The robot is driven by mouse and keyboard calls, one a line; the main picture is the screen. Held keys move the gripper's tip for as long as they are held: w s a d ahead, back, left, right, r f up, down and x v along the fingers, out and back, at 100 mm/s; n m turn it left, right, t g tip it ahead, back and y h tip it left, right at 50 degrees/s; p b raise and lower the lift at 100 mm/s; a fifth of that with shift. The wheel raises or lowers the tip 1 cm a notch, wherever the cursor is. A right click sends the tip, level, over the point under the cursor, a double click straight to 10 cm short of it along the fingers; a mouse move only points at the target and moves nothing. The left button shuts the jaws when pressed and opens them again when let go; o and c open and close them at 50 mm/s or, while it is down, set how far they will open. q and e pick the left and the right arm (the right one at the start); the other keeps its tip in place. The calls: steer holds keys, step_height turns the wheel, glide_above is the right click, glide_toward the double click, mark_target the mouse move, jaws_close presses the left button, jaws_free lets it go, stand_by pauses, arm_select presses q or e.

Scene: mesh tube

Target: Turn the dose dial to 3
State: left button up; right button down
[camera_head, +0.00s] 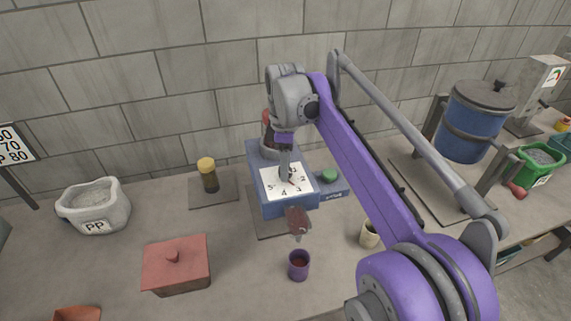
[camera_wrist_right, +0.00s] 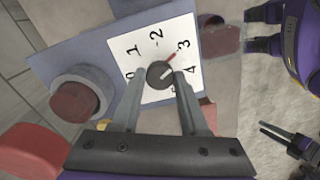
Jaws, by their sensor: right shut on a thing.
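The dose dial is a dark round knob (camera_wrist_right: 157,76) on a white numbered plate (camera_head: 271,188) on the blue box (camera_head: 290,210). In the right wrist view the knob's pale mark points up and right, roughly toward the 3. A short red mark (camera_wrist_right: 172,56) on the plate lies between the knob and the 3. My right gripper (camera_head: 286,178) reaches down to the plate from above. Its two grey fingers are shut on the knob, one on each side (camera_wrist_right: 160,80). The fingers hide part of the plate. My left gripper does not show in the head view.
A reddish spout (camera_head: 297,219) juts from the box's front, with a purple cup (camera_head: 299,265) in front. A green button (camera_head: 329,175) is at the box's right. A cream cup (camera_head: 369,235) stands right.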

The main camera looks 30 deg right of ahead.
steer(key=shift+c, duration=2.1)
jaws_free()
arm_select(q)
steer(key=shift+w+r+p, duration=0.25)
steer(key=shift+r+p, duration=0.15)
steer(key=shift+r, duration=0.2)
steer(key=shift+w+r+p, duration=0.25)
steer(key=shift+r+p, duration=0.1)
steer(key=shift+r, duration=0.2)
arm_select(e)
step_height(320, 180, up, 11)
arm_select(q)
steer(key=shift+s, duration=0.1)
arm_select(e)
steer(key=shift+f, duration=0.15)
